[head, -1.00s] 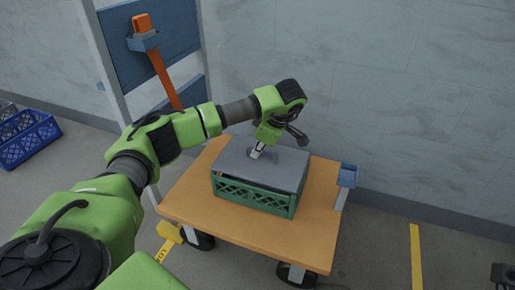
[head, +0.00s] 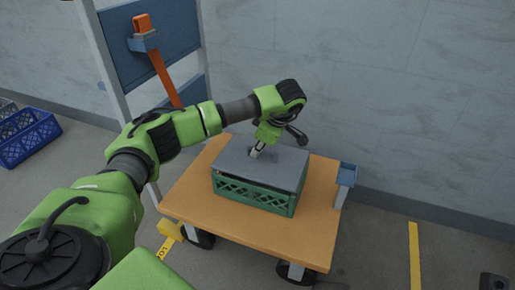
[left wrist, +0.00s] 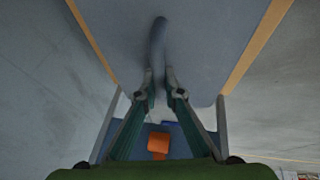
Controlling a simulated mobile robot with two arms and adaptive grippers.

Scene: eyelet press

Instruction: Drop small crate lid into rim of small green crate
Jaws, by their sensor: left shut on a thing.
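The small crate lid (head: 283,168) is a flat grey plate lying over the top of the small green crate (head: 250,193). In the left wrist view the fingertips (left wrist: 160,92) close around the curved grey handle (left wrist: 158,45), with the lid's surface (left wrist: 215,40) behind. A dark part at the lower right corner of the head view may be my right gripper; its jaws are not readable.
The crate stands on an orange-topped cart (head: 190,200) with dark wheels. A blue holder (head: 347,175) is on the cart's right edge. A blue panel (head: 175,50) with an orange tool stands behind left. A blue crate (head: 30,142) is on the floor at far left.

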